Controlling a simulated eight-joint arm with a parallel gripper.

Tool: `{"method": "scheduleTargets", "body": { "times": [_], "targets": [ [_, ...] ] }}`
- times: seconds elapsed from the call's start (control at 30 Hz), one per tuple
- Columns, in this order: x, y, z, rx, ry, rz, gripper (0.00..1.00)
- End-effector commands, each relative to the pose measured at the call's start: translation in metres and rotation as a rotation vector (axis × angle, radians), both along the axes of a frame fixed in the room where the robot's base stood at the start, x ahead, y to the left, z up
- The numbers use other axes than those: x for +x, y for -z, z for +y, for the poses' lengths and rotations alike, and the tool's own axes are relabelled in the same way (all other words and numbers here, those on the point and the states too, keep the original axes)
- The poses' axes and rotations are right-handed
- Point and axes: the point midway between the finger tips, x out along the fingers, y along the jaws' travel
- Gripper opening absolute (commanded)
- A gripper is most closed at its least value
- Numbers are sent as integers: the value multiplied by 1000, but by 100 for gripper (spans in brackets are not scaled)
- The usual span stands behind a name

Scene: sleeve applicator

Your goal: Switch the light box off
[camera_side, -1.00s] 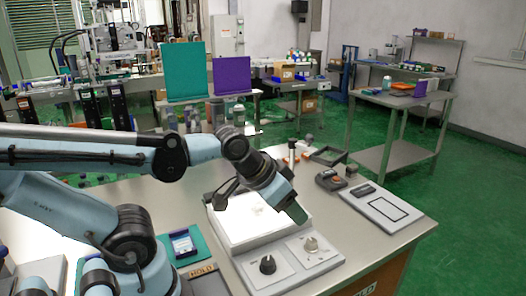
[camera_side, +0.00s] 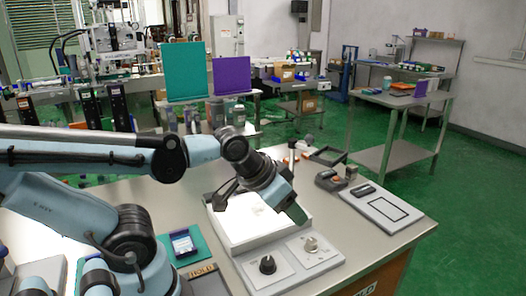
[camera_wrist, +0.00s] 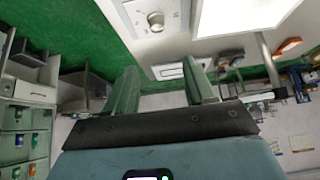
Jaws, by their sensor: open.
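The light box (camera_side: 236,236) stands on the bench with its top panel (camera_side: 252,222) glowing bright white. The lit panel also fills the top right of the wrist view (camera_wrist: 245,12). On its front control strip are a black knob (camera_side: 267,265) at left and a pale knob (camera_side: 310,244) at right. A pale knob shows at the top of the wrist view (camera_wrist: 156,20). My gripper (camera_side: 297,213) hangs over the box's right part, above the strip. Its two green fingers stand apart and empty in the wrist view (camera_wrist: 160,88), touching no knob.
A white plate with a black outline (camera_side: 388,212) lies right of the box. A dark device (camera_side: 329,181) sits behind it. Bare bench shows around the box's right side.

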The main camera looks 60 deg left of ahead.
Motion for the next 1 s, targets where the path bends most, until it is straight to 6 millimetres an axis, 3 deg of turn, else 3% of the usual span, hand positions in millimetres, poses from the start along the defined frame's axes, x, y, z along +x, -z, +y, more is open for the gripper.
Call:
{"method": "scheduleTargets", "body": {
  "times": [0.47,0.57,0.8,1.0],
  "targets": [
    [-2,0,0,31,45,32,59],
    [-7,1,-1,100,162,113,59],
    [-29,-2,-3,278,637,392,59],
    [-44,-8,-4,323,942,531,59]
  ]
}}
